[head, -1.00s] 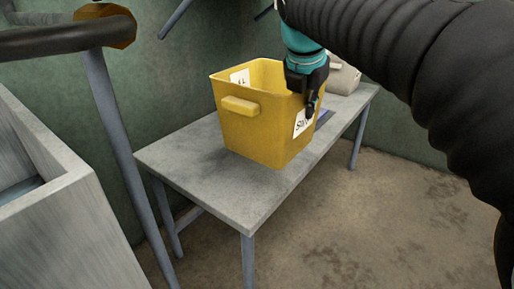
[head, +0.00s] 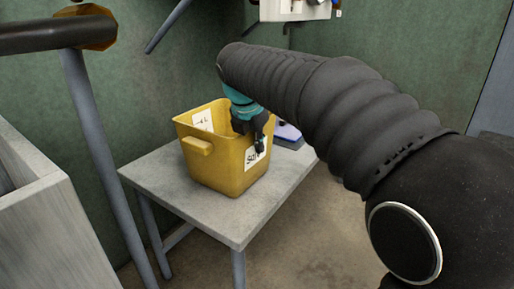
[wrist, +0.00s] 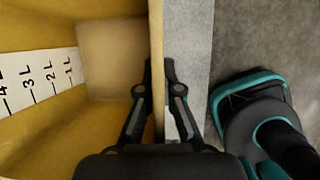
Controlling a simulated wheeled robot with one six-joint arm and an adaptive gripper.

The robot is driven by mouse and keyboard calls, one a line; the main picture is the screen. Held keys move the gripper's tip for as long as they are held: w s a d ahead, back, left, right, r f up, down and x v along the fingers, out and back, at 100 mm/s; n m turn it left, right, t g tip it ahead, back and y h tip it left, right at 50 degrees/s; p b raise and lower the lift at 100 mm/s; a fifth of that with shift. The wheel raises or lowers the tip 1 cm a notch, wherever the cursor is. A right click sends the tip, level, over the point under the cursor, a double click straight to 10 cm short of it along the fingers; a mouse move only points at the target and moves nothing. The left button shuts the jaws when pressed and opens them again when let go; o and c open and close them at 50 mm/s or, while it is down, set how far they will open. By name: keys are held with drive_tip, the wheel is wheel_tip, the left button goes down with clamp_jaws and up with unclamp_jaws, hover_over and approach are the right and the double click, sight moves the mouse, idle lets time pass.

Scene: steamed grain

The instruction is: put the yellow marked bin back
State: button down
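The yellow bin (head: 215,165) stands upright at the grey table, with white labels on its walls and a handle on its left side. I cannot tell for sure whether its base touches the table top. My gripper (head: 259,145) is at the bin's right side, pointing down over the rim. In the wrist view my gripper (wrist: 158,80) has one finger on each side of the yellow bin wall (wrist: 157,40) and is shut on it. The inside of the bin (wrist: 40,20) looks empty where it shows, with a litre scale on a white strip.
The grey table (head: 225,222) has bare room in front of the bin. A blue and grey item (head: 288,133) lies behind it, partly hidden by my arm. A grey box (head: 50,215) and a metal post (head: 105,160) stand at left. A white panel (head: 295,8) hangs on the green wall.

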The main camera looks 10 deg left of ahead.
drive_tip(key=shift+f, duration=0.15)
drive_tip(key=c, duration=1.3)
unclamp_jaws()
drive_tip(key=p+v, duration=0.3)
drive_tip(key=v, duration=0.9)
drive_tip(key=shift+d, duration=0.1)
drive_tip(key=s+d+f+m, duration=0.3)
drive_tip(key=s+d+m, duration=0.2)
drive_tip(key=d+m, duration=0.4)
drive_tip(key=s+d+f+m, duration=0.35)
drive_tip(key=d+m, duration=0.35)
drive_tip(key=d, duration=0.4)
drive_tip(key=s+d+f+m, duration=0.3)
drive_tip(key=s+f+m, duration=0.1)
drive_tip(key=m, duration=0.1)
drive_tip(key=s+d+f+m, duration=0.3)
drive_tip(key=s+f+m, duration=0.1)
drive_tip(key=s+m, duration=0.1)
drive_tip(key=s+d+f+m+t, duration=0.1)
drive_tip(key=s+d+f+m, duration=0.2)
drive_tip(key=s+f+m, duration=0.1)
drive_tip(key=shift+s+m+y, duration=0.3)
drive_tip(key=shift+m+y, duration=0.1)
drive_tip(key=shift+m, duration=0.3)
